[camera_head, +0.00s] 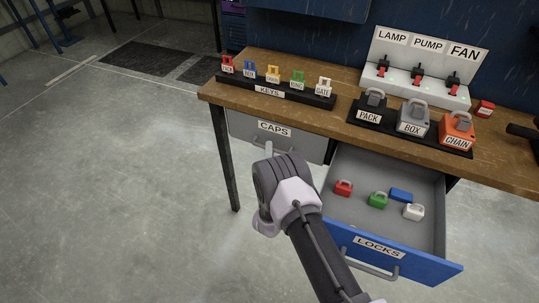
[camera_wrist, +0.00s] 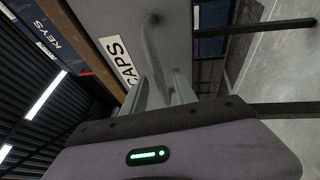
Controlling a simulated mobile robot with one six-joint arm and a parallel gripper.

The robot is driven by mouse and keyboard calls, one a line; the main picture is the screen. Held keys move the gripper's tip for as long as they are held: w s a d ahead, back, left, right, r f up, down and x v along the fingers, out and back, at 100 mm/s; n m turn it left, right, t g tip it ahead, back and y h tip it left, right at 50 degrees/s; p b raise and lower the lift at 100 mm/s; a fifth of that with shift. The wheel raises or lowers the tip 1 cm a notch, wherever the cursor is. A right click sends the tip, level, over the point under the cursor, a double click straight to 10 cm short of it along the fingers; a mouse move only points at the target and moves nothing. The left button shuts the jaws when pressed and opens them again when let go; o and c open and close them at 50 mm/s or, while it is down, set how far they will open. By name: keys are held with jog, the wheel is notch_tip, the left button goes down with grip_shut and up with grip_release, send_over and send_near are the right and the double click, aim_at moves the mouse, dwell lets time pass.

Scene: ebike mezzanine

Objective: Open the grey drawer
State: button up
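The grey drawer (camera_head: 292,142), labelled CAPS, is under the left part of the workbench, and its front looks closed. Its front and label also show in the wrist view (camera_wrist: 112,18). The drawer's bar handle (camera_wrist: 153,50) stands out from the front and runs down between my fingers. My gripper (camera_wrist: 160,88) is at this handle, with its two fingers apart on either side of it. A gap seems to show, and contact cannot be made out. In the head view my own wrist hides the fingers and most of the handle.
The blue LOCKS drawer (camera_head: 385,252) stands open to the right of my arm, with several small coloured locks inside. The wooden workbench top (camera_head: 330,118) above carries a key rack (camera_head: 270,90), large padlocks and a switch panel (camera_head: 415,84). The floor at left is clear.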

jog(key=shift+c, duration=0.4)
grip_shut()
dwell(0.9)
